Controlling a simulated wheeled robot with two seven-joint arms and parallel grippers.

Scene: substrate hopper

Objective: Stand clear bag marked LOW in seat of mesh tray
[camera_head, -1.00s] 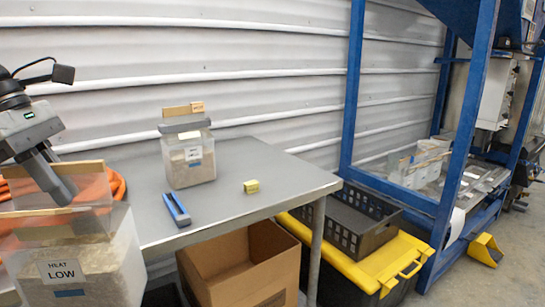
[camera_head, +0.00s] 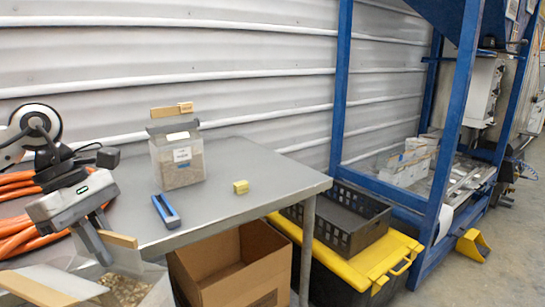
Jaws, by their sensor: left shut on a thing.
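My left gripper (camera_head: 104,250) is low at the left in the head view, shut on the top of a clear bag (camera_head: 128,290). Wooden strips run along the bag's top, and brown grainy contents show inside. The bag is cut off by the bottom edge; its LOW label is out of view now. The black mesh tray (camera_head: 318,230) lies at the right of the table, on the yellow lid of a black tote. It looks empty, with a flat dark floor. The held bag is well left of it, with the table and cardboard box between. My right gripper is not in view.
An open cardboard box (camera_head: 228,262) sits below. A blue frame post (camera_head: 455,130) rises right of the yellow-lidded tote (camera_head: 370,270). Orange hose lies left.

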